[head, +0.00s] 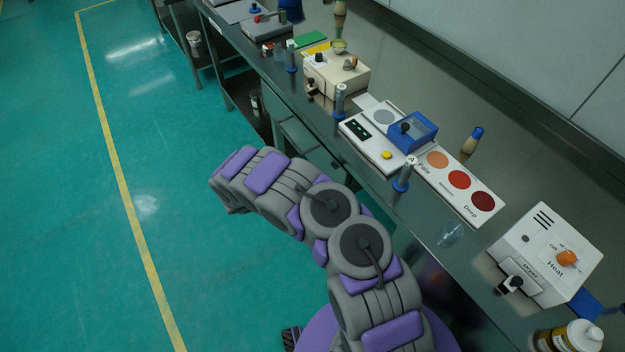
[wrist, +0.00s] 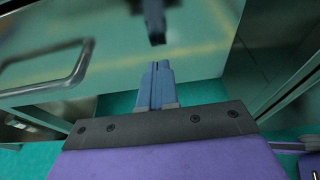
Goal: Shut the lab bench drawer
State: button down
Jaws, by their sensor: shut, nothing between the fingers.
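The lab bench drawer shows in the wrist view as a grey-green, shiny front (wrist: 110,50) with a metal bar handle (wrist: 48,82) at the left. In the head view, a pale panel (head: 302,138) beside the bench's front edge looks like part of this drawer, jutting out; my arm hides its lower part. My gripper (wrist: 156,68) is shut and empty. Its fingertips are in front of the drawer front, to the right of the handle; I cannot tell whether they touch it. My gripper is not clearly visible in the head view.
The steel bench top (head: 400,95) carries a white panel with coloured discs (head: 459,180), a heater box (head: 545,255), a cream box (head: 336,76) and a bottle (head: 572,337). Clear teal floor (head: 120,130) lies left of the bench. A dark post-like shape (wrist: 155,20) shows ahead.

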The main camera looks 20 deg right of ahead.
aim_at(328, 170)
jog(key=shift+w+d, duration=0.35)
jog(key=shift+d, duration=0.4)
jog(key=d, duration=0.2)
jog(key=shift+d+r, duration=0.2)
jog(key=shift+d, duration=0.15)
jog(key=shift+a+f, duration=0.1)
jog(key=shift+a, duration=0.2)
jog(key=shift+s, duration=0.1)
